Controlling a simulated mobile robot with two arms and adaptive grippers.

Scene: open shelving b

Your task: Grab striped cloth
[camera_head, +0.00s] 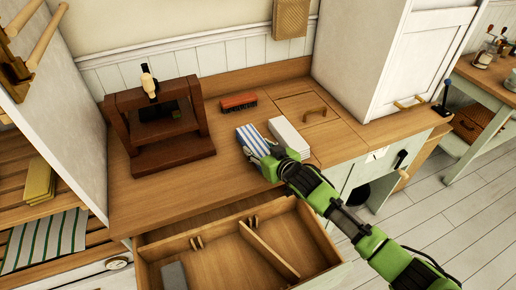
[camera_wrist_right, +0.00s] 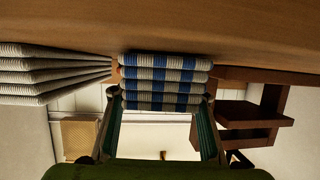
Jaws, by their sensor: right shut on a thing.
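The striped cloth (camera_head: 254,138) is a folded blue-and-white stack on the wooden counter, left of a plain white folded stack (camera_head: 288,137). It also shows in the right wrist view (camera_wrist_right: 165,75), its folded layers between the two fingers. My right gripper (camera_head: 266,160) reaches it from the front right and is shut on it. The cloth is at counter level; I cannot tell whether it still touches the wood. The plain stack shows beside it in the wrist view (camera_wrist_right: 50,75). My left gripper is not in view.
A brown wooden press (camera_head: 160,130) stands left on the counter, with a red brush (camera_head: 238,101) behind the cloth. An open, divided drawer (camera_head: 235,250) juts out below. A white cabinet (camera_head: 385,60) stands at the right. A green-striped cloth (camera_head: 45,240) lies on the left shelf.

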